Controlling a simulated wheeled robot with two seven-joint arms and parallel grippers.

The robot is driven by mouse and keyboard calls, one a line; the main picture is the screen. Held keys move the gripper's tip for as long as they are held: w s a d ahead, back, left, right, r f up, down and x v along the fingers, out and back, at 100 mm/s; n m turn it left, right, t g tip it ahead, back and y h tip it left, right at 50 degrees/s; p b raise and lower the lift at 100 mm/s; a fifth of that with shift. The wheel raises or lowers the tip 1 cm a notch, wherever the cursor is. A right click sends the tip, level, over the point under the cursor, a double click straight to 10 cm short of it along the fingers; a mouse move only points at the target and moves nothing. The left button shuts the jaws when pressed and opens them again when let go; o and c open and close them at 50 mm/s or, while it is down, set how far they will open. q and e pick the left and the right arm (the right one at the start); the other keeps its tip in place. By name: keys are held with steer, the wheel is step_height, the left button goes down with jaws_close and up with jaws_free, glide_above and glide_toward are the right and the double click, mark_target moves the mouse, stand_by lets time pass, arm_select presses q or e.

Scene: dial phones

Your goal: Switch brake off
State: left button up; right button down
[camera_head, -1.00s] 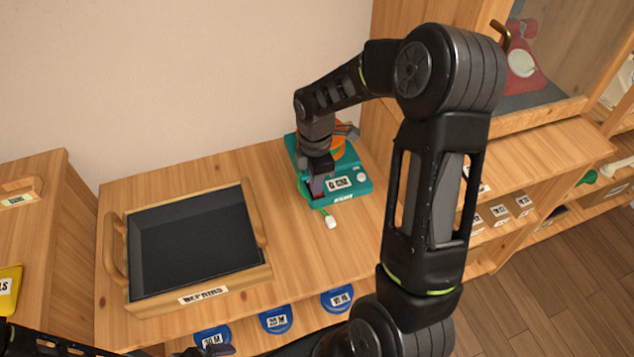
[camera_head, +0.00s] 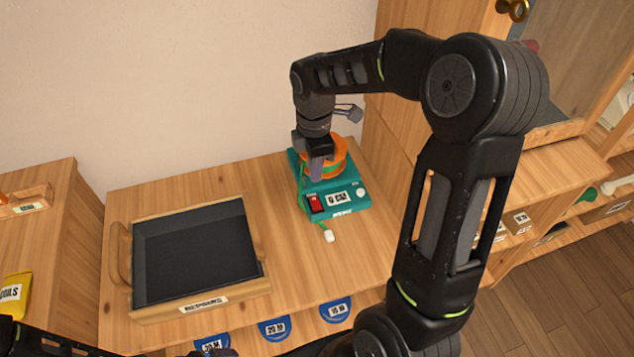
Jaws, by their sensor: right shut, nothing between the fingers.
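The teal device (camera_head: 347,208) stands on the wooden bench near the wall, with an orange round part (camera_head: 336,155) at its back. Its front panel has a red rocker switch (camera_head: 316,204), a white label and a white knob (camera_head: 361,192). My right gripper (camera_head: 317,178) is shut and empty, pointing down just above and behind the red switch, apart from it as far as I can see. It partly hides the orange part. I cannot make out which way the switch is set. My left gripper is not clearly in view; only part of the left arm shows at the bottom left.
A wooden tray (camera_head: 262,283) with a dark inside and a label stands left of the device. A green cable ends in a white plug (camera_head: 328,236) in front of the device. Several blue labelled discs (camera_head: 273,328) lie below the bench edge. A cabinet stands at the right.

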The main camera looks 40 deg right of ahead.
arm_select(q)
steer(key=shift+r, duration=0.1)
arm_select(e)
steer(key=shift+s+r, duration=0.15)
steer(key=shift+r, duration=1.45)
